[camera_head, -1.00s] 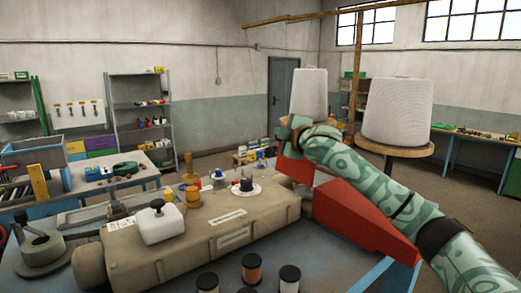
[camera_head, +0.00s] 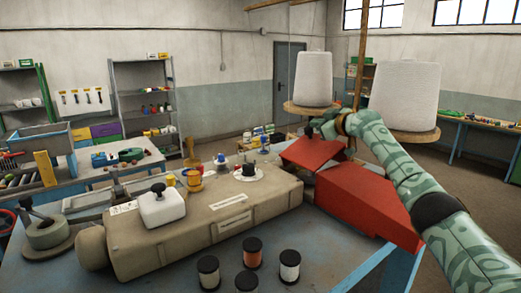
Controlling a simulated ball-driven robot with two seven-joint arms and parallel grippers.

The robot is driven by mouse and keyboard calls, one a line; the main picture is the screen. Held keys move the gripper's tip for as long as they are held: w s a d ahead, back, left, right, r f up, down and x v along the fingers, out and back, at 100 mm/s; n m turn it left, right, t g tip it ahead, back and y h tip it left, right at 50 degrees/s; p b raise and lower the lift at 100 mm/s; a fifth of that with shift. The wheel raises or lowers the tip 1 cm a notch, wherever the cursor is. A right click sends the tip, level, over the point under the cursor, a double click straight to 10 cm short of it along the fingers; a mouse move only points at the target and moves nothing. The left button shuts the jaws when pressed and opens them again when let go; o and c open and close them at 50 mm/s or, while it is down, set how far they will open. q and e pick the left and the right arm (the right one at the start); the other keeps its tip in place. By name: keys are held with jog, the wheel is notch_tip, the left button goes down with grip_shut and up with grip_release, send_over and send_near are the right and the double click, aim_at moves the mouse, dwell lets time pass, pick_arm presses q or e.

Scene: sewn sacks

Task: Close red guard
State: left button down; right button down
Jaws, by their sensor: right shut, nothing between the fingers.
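The red guard shows at centre right in the head view. It has a red body (camera_head: 368,203) on the blue table and a tilted red flap (camera_head: 311,151) standing up at its far left end, so a gap shows between them. My right gripper (camera_head: 318,127) is shut and empty. It is at the upper edge of the flap, and I cannot tell whether it touches it. My right arm reaches in from the lower right and passes in front of part of the guard's far side. My left gripper is out of view.
A beige sewing machine (camera_head: 210,222) lies on the blue table left of the guard. Several thread spools (camera_head: 253,253) stand in front of it. Two large white cones (camera_head: 405,92) on round wooden stands rise behind my right arm. A door (camera_head: 288,82) is at the back.

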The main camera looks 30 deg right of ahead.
jog(key=shift+w+f, duration=0.15)
jog(key=shift+f, duration=0.65)
jog(key=shift+w+d+f+b, duration=0.3)
jog(key=shift+f+b, duration=0.2)
jog(key=shift+b, duration=0.25)
jog(key=shift+s+d+f, duration=0.2)
jog(key=shift+d+f, duration=0.05)
jog(key=shift+d, duration=0.45)
jog(key=shift+a, duration=0.1)
